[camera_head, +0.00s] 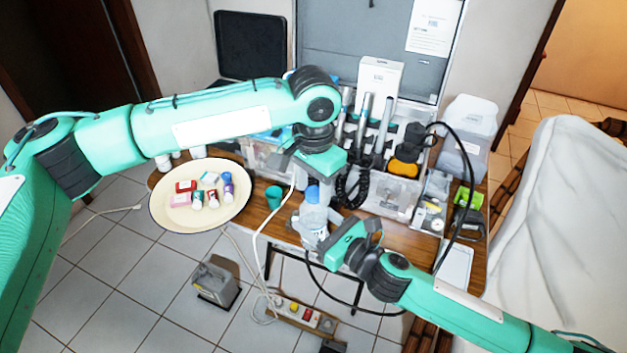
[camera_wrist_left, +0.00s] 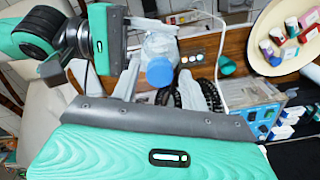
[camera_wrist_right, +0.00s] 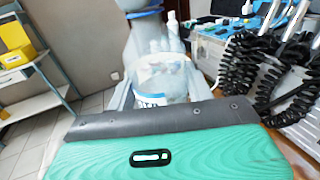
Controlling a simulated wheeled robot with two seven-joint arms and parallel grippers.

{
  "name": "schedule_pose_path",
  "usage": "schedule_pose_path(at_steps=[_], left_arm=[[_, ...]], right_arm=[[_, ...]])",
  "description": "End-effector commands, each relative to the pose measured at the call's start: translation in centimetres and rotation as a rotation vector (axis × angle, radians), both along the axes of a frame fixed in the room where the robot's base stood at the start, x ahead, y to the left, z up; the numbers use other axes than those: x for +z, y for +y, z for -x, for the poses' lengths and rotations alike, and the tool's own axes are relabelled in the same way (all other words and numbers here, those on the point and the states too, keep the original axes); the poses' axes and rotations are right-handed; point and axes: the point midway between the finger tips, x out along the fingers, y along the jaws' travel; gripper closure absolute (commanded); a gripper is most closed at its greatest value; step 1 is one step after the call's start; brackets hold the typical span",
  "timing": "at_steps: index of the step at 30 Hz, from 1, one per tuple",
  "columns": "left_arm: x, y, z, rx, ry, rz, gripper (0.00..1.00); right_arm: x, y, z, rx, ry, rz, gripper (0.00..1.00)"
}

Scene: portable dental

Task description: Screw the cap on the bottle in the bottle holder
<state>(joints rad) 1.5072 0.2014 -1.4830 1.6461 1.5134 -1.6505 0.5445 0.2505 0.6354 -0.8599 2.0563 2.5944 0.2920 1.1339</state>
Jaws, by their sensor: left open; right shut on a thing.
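A clear bottle (camera_head: 313,222) stands roughly upright at the table's front edge, with a blue cap (camera_head: 312,194) at its top. In the left wrist view the blue cap (camera_wrist_left: 160,72) sits over the bottle's mouth; whether it is threaded on cannot be told. My left gripper (camera_head: 311,182) points down from above, open, its fingers on either side of the cap with gaps. My right gripper (camera_head: 326,238) is shut on the bottle's body from the right. The labelled bottle (camera_wrist_right: 160,82) shows between its fingers in the right wrist view. I cannot make out a bottle holder.
A cream tray (camera_head: 160,212) with small bottles and boxes lies left, beside a green cup (camera_head: 274,197). Dental handpieces with a coiled black hose (camera_head: 352,187) stand close behind the bottle. A power strip (camera_head: 303,313) lies below. A white-draped chair (camera_head: 560,220) is at right.

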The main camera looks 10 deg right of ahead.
Motion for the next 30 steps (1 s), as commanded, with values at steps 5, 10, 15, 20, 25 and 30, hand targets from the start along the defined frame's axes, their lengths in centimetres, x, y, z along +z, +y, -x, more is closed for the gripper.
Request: schedule_pose_path(at_steps=[5,10,15,20,25,30], left_arm=[[0.03,0.01,0.0,0.0,0.0,0.0,0.78],[0.04,0.03,-0.02,0.001,0.0,0.0,1.0],[0.04,0.04,-0.03,-0.007,-0.001,-0.001,1.0],[0.05,0.05,-0.05,-0.007,0.0,-0.001,0.6],[0.05,0.03,-0.02,-0.007,-0.001,-0.001,0.48],[0.1,0.01,-0.02,-0.007,0.0,0.0,0.48]], right_arm=[[0.07,0.01,-0.01,0.0,-0.001,-0.001,1.0],[0.07,0.01,-0.01,0.0,-0.001,-0.001,1.0],[0.06,0.0,0.0,0.0,-0.001,-0.001,1.0],[0.06,0.01,0.01,0.0,-0.001,-0.001,1.0],[0.06,0.0,0.0,0.0,-0.001,-0.001,1.0],[0.06,0.0,0.0,0.0,-0.001,-0.001,1.0]])
